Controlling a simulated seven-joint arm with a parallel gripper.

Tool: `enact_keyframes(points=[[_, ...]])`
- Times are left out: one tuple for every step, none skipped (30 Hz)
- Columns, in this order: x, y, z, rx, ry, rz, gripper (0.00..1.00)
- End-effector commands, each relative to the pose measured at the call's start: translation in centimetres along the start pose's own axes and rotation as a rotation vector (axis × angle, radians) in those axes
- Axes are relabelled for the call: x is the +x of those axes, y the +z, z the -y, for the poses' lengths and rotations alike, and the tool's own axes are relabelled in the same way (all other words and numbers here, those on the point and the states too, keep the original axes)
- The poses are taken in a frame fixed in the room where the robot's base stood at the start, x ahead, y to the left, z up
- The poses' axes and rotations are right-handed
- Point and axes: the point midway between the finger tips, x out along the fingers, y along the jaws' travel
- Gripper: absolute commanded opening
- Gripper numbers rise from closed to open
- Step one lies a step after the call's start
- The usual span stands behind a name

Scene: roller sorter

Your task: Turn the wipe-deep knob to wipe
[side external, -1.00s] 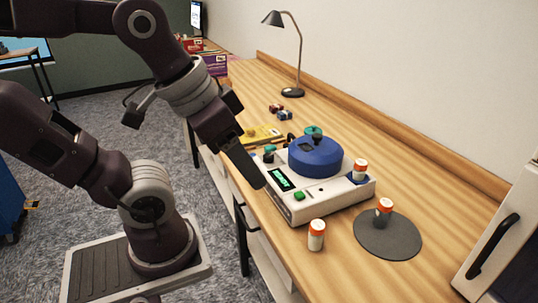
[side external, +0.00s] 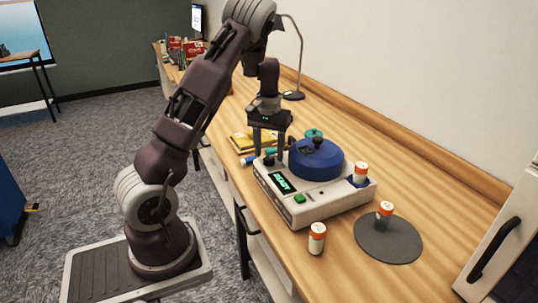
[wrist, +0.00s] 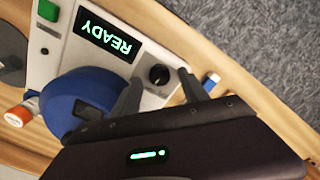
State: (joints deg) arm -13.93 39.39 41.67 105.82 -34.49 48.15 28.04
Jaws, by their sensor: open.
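The sorter (side external: 318,208) is a white box with a blue round drum (side external: 317,160) on top. Its display (side external: 283,182) reads READY; the display also shows in the wrist view (wrist: 108,38). The small black knob (side external: 269,159) sits at the sorter's left end, and in the wrist view the knob (wrist: 159,75) is beside the display. My gripper (side external: 268,154) points down over the knob and is open. In the wrist view my gripper (wrist: 159,80) has one finger on each side of the knob, apart from it. The knob's setting is not readable.
A green button (side external: 299,198) is on the front. An orange-capped vial (side external: 361,172) sits at the sorter's right corner, another vial (side external: 317,238) in front, another (side external: 384,211) on a grey disc (side external: 388,243). A blue-ended tube (side external: 249,161) lies left of the sorter.

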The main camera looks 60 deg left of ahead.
Motion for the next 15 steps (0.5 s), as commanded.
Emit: enact_keyframes(points=[[0.70, 0.07, 0.02, 0.000, -0.001, 0.003, 0.52], [0.97, 0.04, 0.02, 0.000, 0.000, 0.002, 0.52], [1.27, 0.03, 0.02, 0.000, -0.001, 0.001, 0.52], [1.43, 0.04, 0.03, -0.001, -0.001, 0.001, 0.52], [1.53, 0.06, 0.02, 0.000, -0.001, 0.001, 0.52], [1.60, 0.06, 0.02, 0.000, -0.001, 0.001, 0.52], [1.61, 0.05, 0.01, 0.000, 0.000, 0.001, 0.52], [1.60, 0.05, 0.01, 0.000, 0.000, 0.001, 0.52], [1.58, 0.05, 0.01, 0.000, 0.000, 0.000, 0.52], [1.58, 0.05, 0.00, 0.000, 0.000, 0.000, 0.52], [1.57, 0.05, 0.00, 0.000, 0.000, 0.000, 0.52], [1.56, 0.05, -0.01, 0.000, 0.000, 0.000, 0.46], [1.56, 0.05, -0.01, 0.000, 0.000, 0.000, 0.40], [1.55, 0.05, -0.01, 0.000, 0.000, 0.000, 0.34], [1.55, 0.05, -0.01, 0.000, 0.000, 0.000, 0.27]])
